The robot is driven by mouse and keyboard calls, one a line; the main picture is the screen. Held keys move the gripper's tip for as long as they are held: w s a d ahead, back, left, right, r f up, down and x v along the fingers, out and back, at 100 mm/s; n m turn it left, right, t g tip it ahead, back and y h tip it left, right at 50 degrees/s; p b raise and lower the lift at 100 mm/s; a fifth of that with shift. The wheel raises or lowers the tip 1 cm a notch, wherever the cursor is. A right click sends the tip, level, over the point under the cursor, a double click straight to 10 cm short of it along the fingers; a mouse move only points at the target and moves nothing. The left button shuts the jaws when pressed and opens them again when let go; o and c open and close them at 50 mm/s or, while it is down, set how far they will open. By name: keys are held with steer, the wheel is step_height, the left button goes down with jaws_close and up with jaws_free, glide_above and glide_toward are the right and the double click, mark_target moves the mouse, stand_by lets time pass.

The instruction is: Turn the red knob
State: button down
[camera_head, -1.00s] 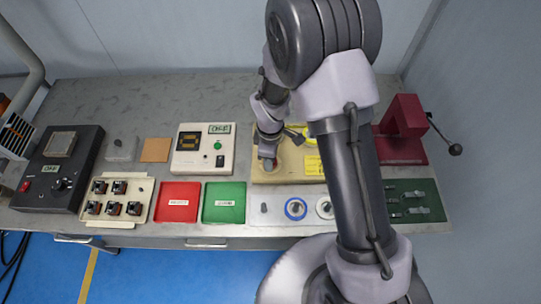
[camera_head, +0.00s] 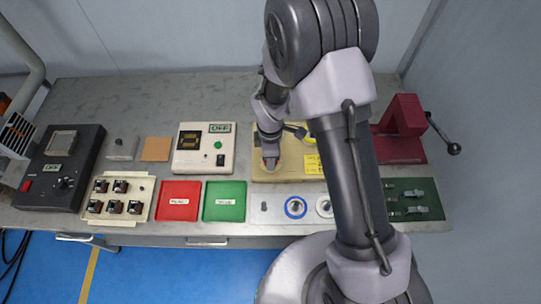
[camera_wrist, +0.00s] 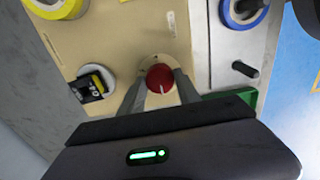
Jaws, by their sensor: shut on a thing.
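The red knob (camera_wrist: 160,78) sits on the beige panel (camera_wrist: 112,40) in the wrist view, with a white pointer line on its face. My gripper (camera_wrist: 160,88) has its two grey fingers on either side of the knob and is shut on it. In the head view my gripper (camera_head: 271,162) is over the front left part of the beige panel (camera_head: 290,177), and it hides the knob there.
A black switch (camera_wrist: 92,86) and a yellow ring (camera_wrist: 60,6) are near the knob. A grey plate with a blue ring (camera_head: 295,207) lies in front of the panel. A green tray (camera_head: 224,202) and red tray (camera_head: 178,201) are to the left. A dark red press (camera_head: 402,125) stands right.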

steer(key=c, duration=0.9)
jaws_free()
steer(key=shift+o, duration=0.2)
step_height(320, 180, up, 18)
steer(key=p, duration=0.4)
steer(key=shift+f+p, duration=0.25)
steer(key=shift+p, duration=0.05)
steer(key=s+d+r+m+t+y+b, duration=0.1)
steer(key=s+d+r+m+t+b, duration=0.2)
steer(key=s+d+r+m+b, duration=0.55)
steer(key=s+m+t+y+b, duration=0.1)
steer(key=s+m+b, duration=0.3)
steer(key=s+m, duration=0.4)
steer(key=m+t, duration=0.1)
steer(key=m, duration=0.4)
steer(key=shift+s+m+t, duration=0.35)
steer(key=shift+s+t, duration=0.05)
